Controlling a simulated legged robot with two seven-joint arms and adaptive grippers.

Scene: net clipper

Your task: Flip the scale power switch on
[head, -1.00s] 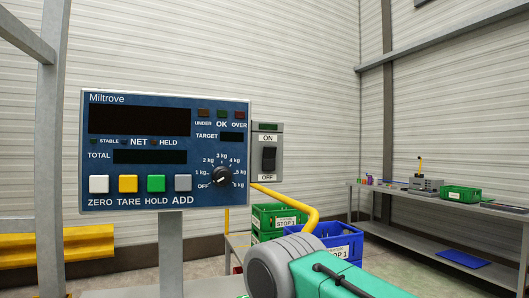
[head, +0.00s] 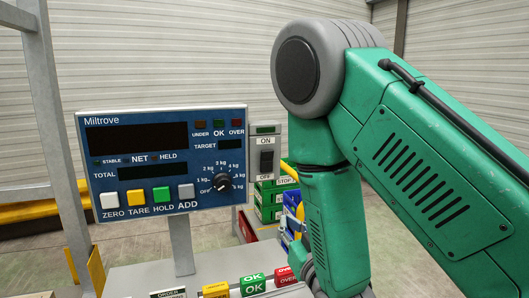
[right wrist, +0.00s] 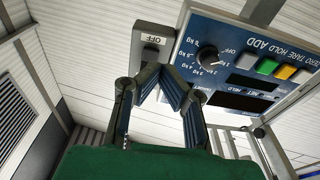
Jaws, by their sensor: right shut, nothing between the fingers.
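The scale's power switch (head: 266,162) is a black rocker on a grey plate, between ON above and OFF below. A dark green window sits above it. I cannot tell for sure which way the rocker is tipped. The plate is at the right edge of the blue Miltrove scale panel (head: 110,172), whose displays are dark. In the right wrist view, upside down, my right gripper (right wrist: 163,75) is shut and empty. Its fingertips appear just below the switch plate (right wrist: 158,32), overlapping it in the picture; contact is unclear. My left gripper is out of view.
The panel has a dial (head: 222,182) and coloured buttons, including a yellow TARE button (head: 135,197). Labelled blocks, among them a green OK block (head: 252,284), stand in front. Green crates (head: 268,203) stand behind. A metal post (head: 55,130) rises at left.

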